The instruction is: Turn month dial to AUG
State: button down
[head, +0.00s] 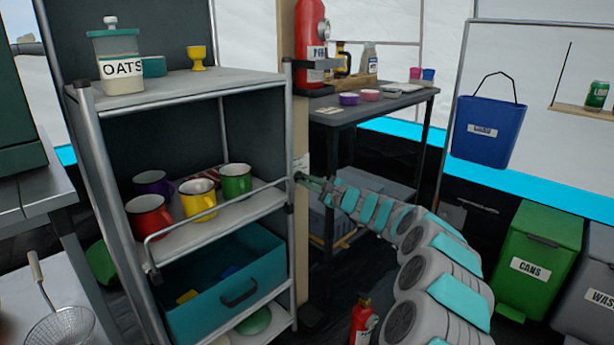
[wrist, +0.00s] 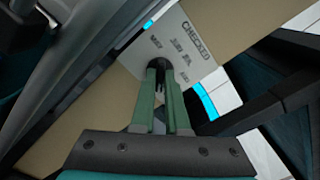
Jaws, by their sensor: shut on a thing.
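A pale plate (wrist: 190,42) headed "CHECKED" is on the tan post, with several small labels that are too blurred to read surely. It appears tilted in the wrist view. In the head view my gripper (head: 302,179) reaches the post just below the plate's pale edge (head: 301,163); the dial cannot be made out there.
A red fire extinguisher (head: 311,42) hangs on the post (head: 300,125) above the plate. A metal shelf rack (head: 222,79) with mugs stands close left of my gripper. A dark table (head: 385,100) stands behind right. A small red extinguisher (head: 362,322) is below my arm.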

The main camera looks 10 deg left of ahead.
jog(key=m+p, duration=0.2)
jog(key=m, duration=0.1)
jog(key=shift+d+r+m, duration=0.1)
jog(key=shift+m, duration=0.3)
jog(key=m+p, duration=0.3)
jog(key=m, duration=0.2)
jog(key=shift+f, duration=0.2)
jog(key=shift+p, duration=0.35)
jog(key=shift+f, duration=0.1)
jog(key=c, duration=0.9)
grip_release()
jog(key=shift+v, duration=3.85)
jog(key=shift+s, duration=0.1)
